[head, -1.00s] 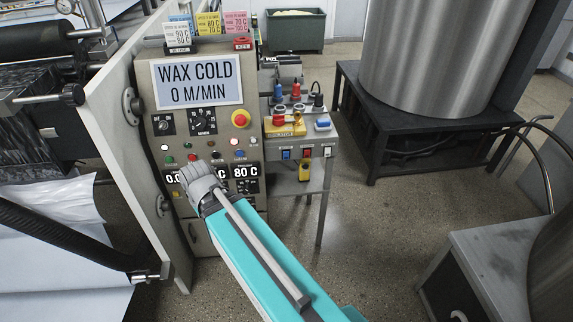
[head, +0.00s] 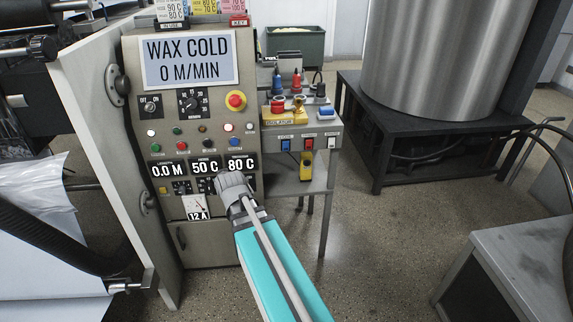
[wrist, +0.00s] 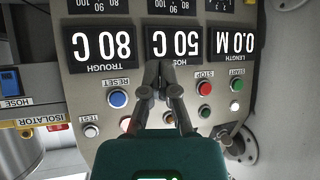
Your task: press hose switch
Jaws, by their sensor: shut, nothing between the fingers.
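The hose switch is a blue rocker (head: 286,146), leftmost in a row of three on the small side stand, right of the control cabinet. In the upside-down wrist view the blue rocker (wrist: 10,80) shows at the left edge with a HOSE label beneath it. My gripper (head: 230,181) is shut and empty in front of the cabinet's lower panel, left of and below the switch. In the wrist view its fingertips (wrist: 157,70) overlap the edge of the HOSE 50 C readout. The gripper appears apart from the switch; whether it touches the panel cannot be told.
The cabinet (head: 200,247) carries buttons, dials and a WAX COLD screen (head: 190,60). A red rocker (head: 308,144) and a white rocker (head: 331,143) sit beside the blue one, under a yellow isolator box (head: 284,116). Open floor (head: 350,230) lies right of the stand.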

